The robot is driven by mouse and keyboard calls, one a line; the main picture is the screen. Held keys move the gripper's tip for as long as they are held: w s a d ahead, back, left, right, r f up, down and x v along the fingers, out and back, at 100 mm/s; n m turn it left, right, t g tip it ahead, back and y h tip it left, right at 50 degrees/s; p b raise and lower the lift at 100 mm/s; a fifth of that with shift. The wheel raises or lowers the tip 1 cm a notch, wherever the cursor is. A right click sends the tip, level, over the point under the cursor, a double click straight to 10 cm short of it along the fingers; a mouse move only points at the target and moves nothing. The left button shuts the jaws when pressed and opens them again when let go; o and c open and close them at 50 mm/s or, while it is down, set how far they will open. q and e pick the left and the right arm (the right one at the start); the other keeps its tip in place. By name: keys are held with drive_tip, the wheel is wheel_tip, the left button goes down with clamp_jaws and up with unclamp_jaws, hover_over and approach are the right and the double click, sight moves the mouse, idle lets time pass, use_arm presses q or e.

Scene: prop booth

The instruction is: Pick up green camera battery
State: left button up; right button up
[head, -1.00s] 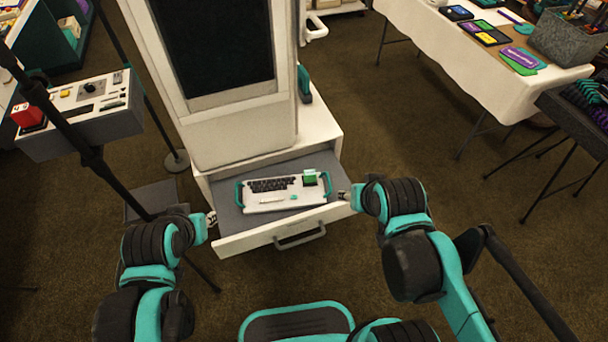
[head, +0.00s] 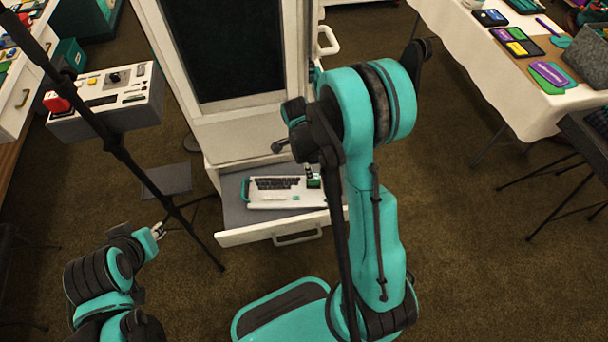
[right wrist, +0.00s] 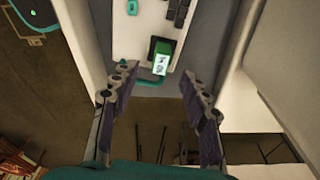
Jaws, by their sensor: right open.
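My left gripper (head: 159,231) is left of the drawer, away from the tray, too small to read.
The grey-lined drawer (head: 235,188) sticks out from the white cabinet, its front panel (head: 252,235) nearest me. A dark stand pole (head: 110,140) rises at left beside a grey console (head: 110,104). A cloth-covered table stands at right.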

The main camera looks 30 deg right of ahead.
wheel_tip(320, 180, down, 2)
drive_tip(key=shift+d+f+b, duration=0.1)
drive_tip(key=shift+b, duration=0.3)
drive_tip(key=f+b, duration=0.1)
drive_tip(key=f, duration=0.1)
drive_tip(key=d+f+b, duration=0.1)
drive_tip(key=f, duration=0.2)
drive_tip(key=shift+s+d+f+b, duration=0.15)
drive_tip(key=shift+s+f+b, duration=0.1)
drive_tip(key=shift+b, duration=0.15)
drive_tip(key=shift+r, duration=0.1)
clamp_jaws()
